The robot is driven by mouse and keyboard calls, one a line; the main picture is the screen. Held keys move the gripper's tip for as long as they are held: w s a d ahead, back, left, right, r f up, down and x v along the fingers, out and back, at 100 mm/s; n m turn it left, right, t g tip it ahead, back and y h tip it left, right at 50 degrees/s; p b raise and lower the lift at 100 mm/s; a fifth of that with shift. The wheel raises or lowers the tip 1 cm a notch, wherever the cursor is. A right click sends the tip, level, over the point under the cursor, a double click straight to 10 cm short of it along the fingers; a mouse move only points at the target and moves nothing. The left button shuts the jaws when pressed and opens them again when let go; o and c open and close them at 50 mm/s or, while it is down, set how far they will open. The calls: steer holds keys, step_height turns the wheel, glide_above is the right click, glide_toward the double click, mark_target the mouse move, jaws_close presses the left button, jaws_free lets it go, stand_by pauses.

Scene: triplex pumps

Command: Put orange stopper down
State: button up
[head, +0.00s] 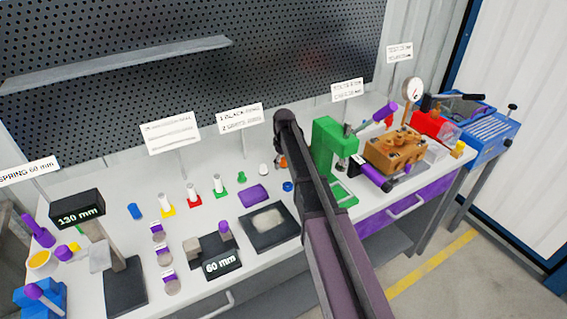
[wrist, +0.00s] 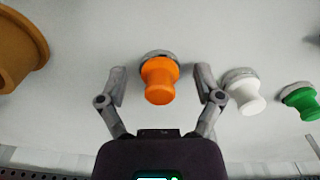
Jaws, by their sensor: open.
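The orange stopper (wrist: 159,82) sits on a round grey base on the white bench top. In the wrist view it is between the two spread fingers of my gripper (wrist: 160,78), with a gap on each side. My gripper is open and holds nothing. In the head view a bit of the orange stopper (head: 282,162) shows at the left edge of my arm, which hides my fingers. The white stopper (wrist: 246,95) and green stopper (wrist: 301,101) stand in a row to its right in the wrist view.
The white stopper is close to one finger. A green press (head: 331,147) and the orange-brown pump block (head: 395,150) stand right of my arm in the head view. A label stand (head: 240,118) rises behind the stoppers. A purple pad (head: 253,194) and blue cap (head: 287,186) lie in front.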

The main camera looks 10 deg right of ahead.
step_height(320, 180, up, 12)
steer(key=p, duration=1.2)
steer(key=shift+s, duration=0.1)
stand_by(0.7)
steer(key=s+m, duration=0.6)
steer(key=s, duration=2.3)
steer(key=shift+m, duration=0.3)
steer(key=shift+a, duration=0.1)
